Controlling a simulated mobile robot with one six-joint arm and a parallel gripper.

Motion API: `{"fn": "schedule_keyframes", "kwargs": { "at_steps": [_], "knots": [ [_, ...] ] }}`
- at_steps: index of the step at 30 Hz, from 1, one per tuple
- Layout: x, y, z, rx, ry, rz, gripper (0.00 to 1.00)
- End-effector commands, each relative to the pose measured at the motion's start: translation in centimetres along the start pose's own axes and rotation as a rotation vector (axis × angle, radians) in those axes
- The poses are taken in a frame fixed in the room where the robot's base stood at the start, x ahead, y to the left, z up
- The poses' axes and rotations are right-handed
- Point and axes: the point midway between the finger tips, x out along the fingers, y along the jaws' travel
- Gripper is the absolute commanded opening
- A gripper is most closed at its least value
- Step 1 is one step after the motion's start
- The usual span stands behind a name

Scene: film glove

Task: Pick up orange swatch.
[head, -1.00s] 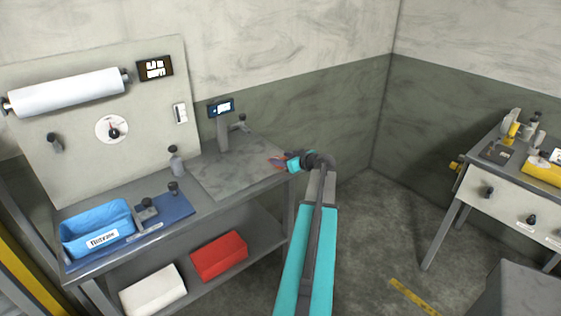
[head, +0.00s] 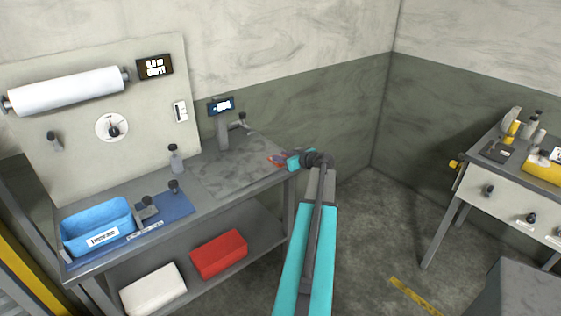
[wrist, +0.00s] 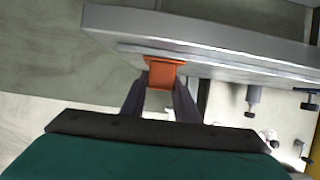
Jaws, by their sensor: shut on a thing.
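The orange swatch (wrist: 162,73) shows in the wrist view between the fingertips of my gripper (wrist: 160,88). My gripper is shut on it. The swatch is close to the edge of a grey slab, and I cannot tell whether it still touches the surface. In the head view my gripper (head: 281,160) is at the right end of the left workbench (head: 262,180), low over or at the grey plate. A small bit of orange shows at its tip; the rest of the swatch is hidden by the gripper.
A blue bin (head: 97,226) stands at the bench's left front, beside a blue mat (head: 180,207). A small screen on a post (head: 221,107) stands behind the plate. A red box (head: 219,254) and a white box (head: 153,289) sit below. Another bench (head: 515,190) stands right.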

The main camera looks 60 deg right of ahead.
Motion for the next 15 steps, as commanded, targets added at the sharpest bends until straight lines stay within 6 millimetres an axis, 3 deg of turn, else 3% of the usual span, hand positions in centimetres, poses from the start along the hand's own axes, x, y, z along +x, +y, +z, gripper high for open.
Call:
{"fn": "schedule_keyframes", "kwargs": {
  "at_steps": [15],
  "knots": [
    [-0.6,0.0,-1.2,-0.002,0.0,0.0,0.06]
  ]
}}
